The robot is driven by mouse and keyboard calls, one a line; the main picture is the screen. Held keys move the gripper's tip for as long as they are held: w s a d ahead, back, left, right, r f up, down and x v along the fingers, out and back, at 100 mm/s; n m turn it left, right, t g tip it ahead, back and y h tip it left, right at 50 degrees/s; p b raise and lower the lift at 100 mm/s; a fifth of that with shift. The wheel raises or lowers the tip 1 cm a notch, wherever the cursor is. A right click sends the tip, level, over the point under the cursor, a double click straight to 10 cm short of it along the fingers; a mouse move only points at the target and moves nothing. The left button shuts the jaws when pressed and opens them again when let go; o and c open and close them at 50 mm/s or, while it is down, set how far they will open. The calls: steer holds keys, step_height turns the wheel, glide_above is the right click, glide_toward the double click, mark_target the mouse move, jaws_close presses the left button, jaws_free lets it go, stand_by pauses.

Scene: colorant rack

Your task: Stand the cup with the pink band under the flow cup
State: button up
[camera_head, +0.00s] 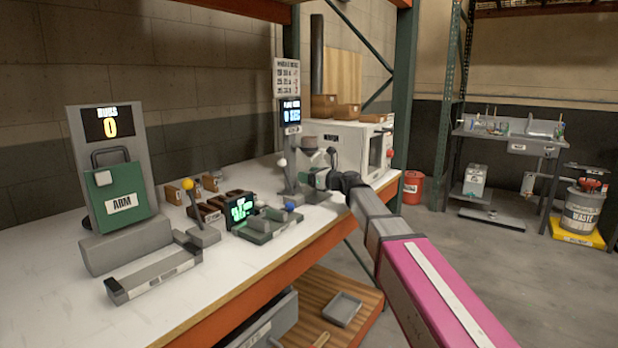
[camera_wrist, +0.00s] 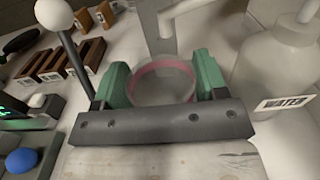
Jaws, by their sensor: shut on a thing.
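The clear cup with the pink band (camera_wrist: 162,85) sits between the two green fingers of my gripper (camera_wrist: 164,88) in the wrist view. The fingers are shut on its sides. In the head view my gripper (camera_head: 320,178) is at the flow stand, just below the grey flow cup (camera_head: 309,143); the held cup is too small to make out there. The stand has a lit screen (camera_head: 292,113) and a base plate (camera_head: 317,197) under my gripper. I cannot tell whether the held cup touches the base.
A white-knobbed lever (camera_wrist: 57,18) rises close to the left finger. A bottle labelled WATER (camera_wrist: 280,68) stands close on the right. Brown blocks (camera_wrist: 52,62) and a blue knob (camera_wrist: 20,161) lie left. A white box machine (camera_head: 345,140) stands behind the stand.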

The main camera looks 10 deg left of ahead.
steer(key=shift+f, duration=0.2)
steer(key=o, duration=0.9)
steer(key=shift+f, duration=0.1)
steer(key=v, duration=1.2)
